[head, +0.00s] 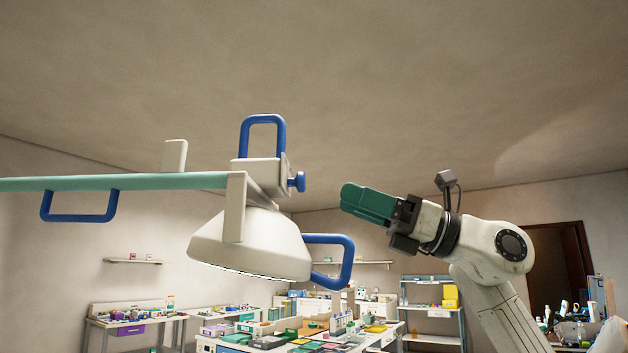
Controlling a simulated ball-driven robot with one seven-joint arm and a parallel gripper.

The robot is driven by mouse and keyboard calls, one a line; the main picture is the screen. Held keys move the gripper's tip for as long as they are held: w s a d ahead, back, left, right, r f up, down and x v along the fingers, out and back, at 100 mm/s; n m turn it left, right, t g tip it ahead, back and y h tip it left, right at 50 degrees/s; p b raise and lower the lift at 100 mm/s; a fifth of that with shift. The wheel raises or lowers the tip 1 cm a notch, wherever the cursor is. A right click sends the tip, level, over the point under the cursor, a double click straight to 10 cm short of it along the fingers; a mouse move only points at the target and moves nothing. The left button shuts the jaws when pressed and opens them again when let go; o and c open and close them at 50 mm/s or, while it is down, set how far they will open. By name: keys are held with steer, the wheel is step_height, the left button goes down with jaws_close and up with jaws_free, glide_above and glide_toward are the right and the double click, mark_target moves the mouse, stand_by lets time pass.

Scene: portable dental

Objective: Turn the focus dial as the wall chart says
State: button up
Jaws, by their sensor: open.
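A dental lamp with a cream shade (250,243) hangs from a green arm (120,183). A small blue knob (297,181) sticks out from the right side of the block above the shade; it may be the focus dial, but no markings are readable on it. My gripper (347,198) has green fingers. It is to the right of the knob, apart from it, and points left. It is open, with nothing seen between the fingers. No wall chart can be made out in this view.
Blue loop handles stand above the block (263,120), right of the shade (347,262) and under the arm (80,218). A cluttered workbench (205,345) is below. Shelving (430,308) and a dark doorway (562,262) are at right. Air is clear between gripper and knob.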

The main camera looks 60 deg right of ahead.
mark_target(296, 182)
steer(key=p+x, duration=0.1)
steer(key=x, duration=0.6)
steer(key=shift+p, duration=0.3)
steer(key=shift+c, duration=0.2)
steer(key=c, duration=1)
steer(key=shift+m, duration=0.3)
steer(key=m+h, duration=0.1)
steer(key=m, duration=0.2)
steer(key=m+t+h, duration=0.1)
steer(key=m+h, duration=0.1)
steer(key=shift+a+m+b, duration=0.15)
steer(key=shift+m+b, duration=0.2)
steer(key=shift+m, duration=0.05)
steer(key=m+h+b, duration=0.1)
steer(key=m, duration=0.2)
steer(key=shift+m+h+b, duration=0.3)
steer(key=shift+h+b, duration=0.1)
steer(key=shift+s+m+h+b, duration=0.1)
steer(key=shift+m+h+b, duration=0.3)
steer(key=shift+m, duration=0.3)
steer(key=shift+r, duration=0.1)
